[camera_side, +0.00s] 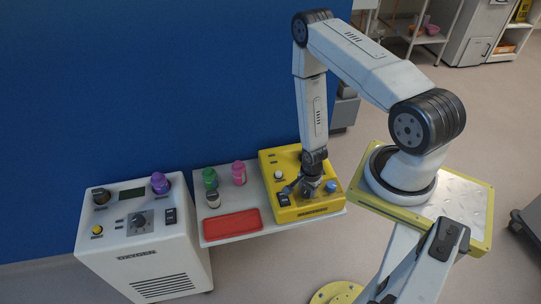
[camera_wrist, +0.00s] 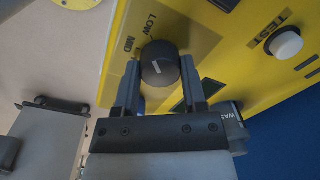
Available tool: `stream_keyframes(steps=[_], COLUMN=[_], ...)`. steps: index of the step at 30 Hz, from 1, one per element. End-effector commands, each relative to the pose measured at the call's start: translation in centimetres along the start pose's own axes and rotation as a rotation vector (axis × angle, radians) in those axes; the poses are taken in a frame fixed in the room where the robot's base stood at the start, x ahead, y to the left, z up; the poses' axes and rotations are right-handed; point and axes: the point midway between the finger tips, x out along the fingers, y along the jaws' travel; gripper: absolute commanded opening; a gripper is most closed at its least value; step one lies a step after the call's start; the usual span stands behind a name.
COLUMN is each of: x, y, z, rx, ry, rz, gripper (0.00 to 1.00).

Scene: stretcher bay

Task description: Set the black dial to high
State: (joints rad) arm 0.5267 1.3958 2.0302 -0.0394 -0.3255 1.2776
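The black dial (camera_wrist: 158,64) is on a yellow panel (camera_wrist: 225,52) in the wrist view. A short pale line marks its top; I cannot tell which end points. LOW and MID labels are printed beside it; no HIGH label is visible. My gripper (camera_wrist: 160,66) has one finger on each side of the dial, and both appear to touch it. In the side view my gripper (camera_side: 309,188) points down at the yellow box (camera_side: 297,212) and hides the dial there.
The box also carries a white TEST button (camera_wrist: 287,43), a blue knob (camera_side: 332,187) and a rocker switch (camera_side: 284,200). Bottles (camera_side: 239,173) and a red tray (camera_side: 231,225) are to its left. A white oxygen unit (camera_side: 150,250) with its own dark dial (camera_side: 138,221) stands further left.

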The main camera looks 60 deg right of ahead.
Motion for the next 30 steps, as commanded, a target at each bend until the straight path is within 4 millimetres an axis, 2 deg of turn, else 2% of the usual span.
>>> stream_keyframes(steps=[14, 23, 30], x=[-0.02, -0.02, -0.02], y=[0.03, 0.01, 0.00], z=[0.00, -0.01, -0.02], rx=[-0.059, -0.242, -0.460], ry=[-0.003, -0.012, -0.022], rz=[0.000, -0.001, -0.001], gripper=[0.00, 0.00, 0.00])
